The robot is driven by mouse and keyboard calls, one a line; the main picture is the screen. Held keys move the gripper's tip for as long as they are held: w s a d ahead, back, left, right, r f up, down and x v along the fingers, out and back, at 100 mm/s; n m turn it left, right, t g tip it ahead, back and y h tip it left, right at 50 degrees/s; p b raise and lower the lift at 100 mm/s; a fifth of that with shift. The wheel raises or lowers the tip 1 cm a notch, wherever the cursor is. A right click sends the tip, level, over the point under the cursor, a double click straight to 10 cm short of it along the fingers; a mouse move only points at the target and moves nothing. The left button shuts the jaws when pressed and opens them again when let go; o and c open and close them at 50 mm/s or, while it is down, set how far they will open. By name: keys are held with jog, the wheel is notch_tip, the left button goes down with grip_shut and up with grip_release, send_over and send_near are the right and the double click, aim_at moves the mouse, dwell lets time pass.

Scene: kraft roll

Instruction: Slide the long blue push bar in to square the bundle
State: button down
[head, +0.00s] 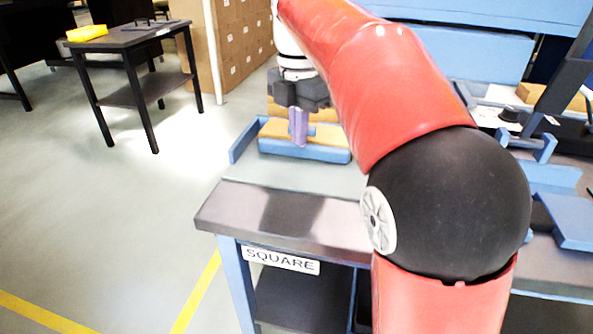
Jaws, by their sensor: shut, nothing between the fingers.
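The long blue push bar (318,154) lies along the near side of the bundle on the table marked SQUARE. A small blue upright part of it shows beside my fingers. The bundle (275,127) is tan and flat, and its middle is hidden behind my gripper. My gripper (299,142) points down with its purple fingers shut and empty, just above the bar or against its upright part; I cannot tell if they touch. A shorter blue side piece (243,141) stands at the bundle's left. My red arm hides the area to the right.
The grey tabletop (270,205) in front of the bar is clear. A dark side table (140,38) with a yellow object (87,33) stands at the back left. Stacked cardboard boxes (240,50) stand behind. More blue fixtures (545,150) are at the right.

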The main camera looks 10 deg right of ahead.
jog(key=shift+w+d, duration=0.15)
jog(key=shift+w, duration=0.2)
jog(key=shift+s+a+b, duration=0.45)
jog(key=shift+s, duration=0.85)
jog(key=shift+s+a+b, duration=0.5)
jog(key=shift+s, duration=0.85)
jog(key=shift+s+a+b, duration=0.45)
jog(key=shift+s, duration=0.85)
notch_tip(320, 180, up, 7)
jog(key=p, duration=0.2)
jog(key=shift+p, duration=0.4)
